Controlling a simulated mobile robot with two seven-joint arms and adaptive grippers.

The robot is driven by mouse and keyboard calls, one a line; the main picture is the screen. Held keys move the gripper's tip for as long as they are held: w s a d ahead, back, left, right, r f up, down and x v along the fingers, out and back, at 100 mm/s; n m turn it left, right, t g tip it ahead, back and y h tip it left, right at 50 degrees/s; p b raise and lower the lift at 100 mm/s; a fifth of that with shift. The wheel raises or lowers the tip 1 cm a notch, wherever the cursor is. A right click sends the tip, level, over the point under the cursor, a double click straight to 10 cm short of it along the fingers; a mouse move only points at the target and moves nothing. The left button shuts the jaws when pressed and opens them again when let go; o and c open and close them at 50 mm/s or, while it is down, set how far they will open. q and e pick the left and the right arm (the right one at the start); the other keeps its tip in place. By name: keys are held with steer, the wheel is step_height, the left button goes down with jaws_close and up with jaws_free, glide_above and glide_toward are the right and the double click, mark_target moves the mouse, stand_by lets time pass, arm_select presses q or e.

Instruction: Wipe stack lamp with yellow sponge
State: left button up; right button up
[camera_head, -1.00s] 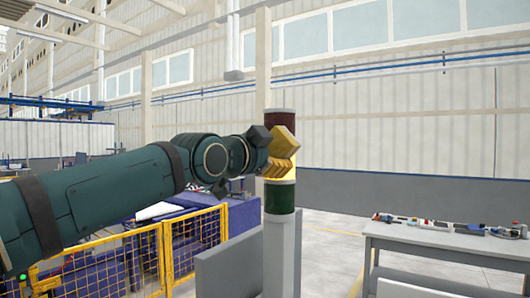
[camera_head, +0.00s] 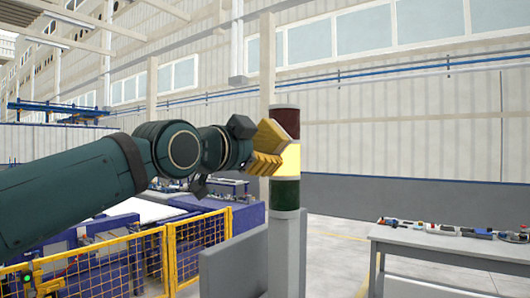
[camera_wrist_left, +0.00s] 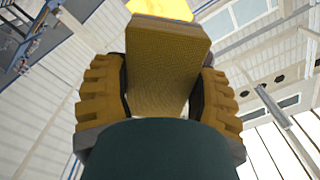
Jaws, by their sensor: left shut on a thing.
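The stack lamp stands upright on a pale post (camera_head: 284,250). It has a dark red top section (camera_head: 286,121), a glowing yellow middle section (camera_head: 291,160) and a dark green lower section (camera_head: 285,194). My left gripper (camera_head: 266,155) is at the left side of the lamp, level with the yellow section. In the left wrist view its yellow ribbed fingers are shut on the sponge (camera_wrist_left: 167,65), a yellow-brown block. The glowing section (camera_wrist_left: 162,8) shows just beyond the sponge's far edge. I cannot tell whether sponge and lamp touch. My right gripper is not in view.
A grey table (camera_head: 450,243) with several small items stands at the right. A yellow mesh fence (camera_head: 130,262) and blue-purple machinery are at the lower left. A grey panel (camera_head: 232,264) stands beside the post. Floor is open between post and table.

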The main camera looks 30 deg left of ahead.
arm_select(q)
steer(key=shift+s, duration=0.15)
steer(key=shift+s+a+b, duration=0.1)
steer(key=shift+s+b, duration=0.4)
steer(key=shift+s, duration=0.9)
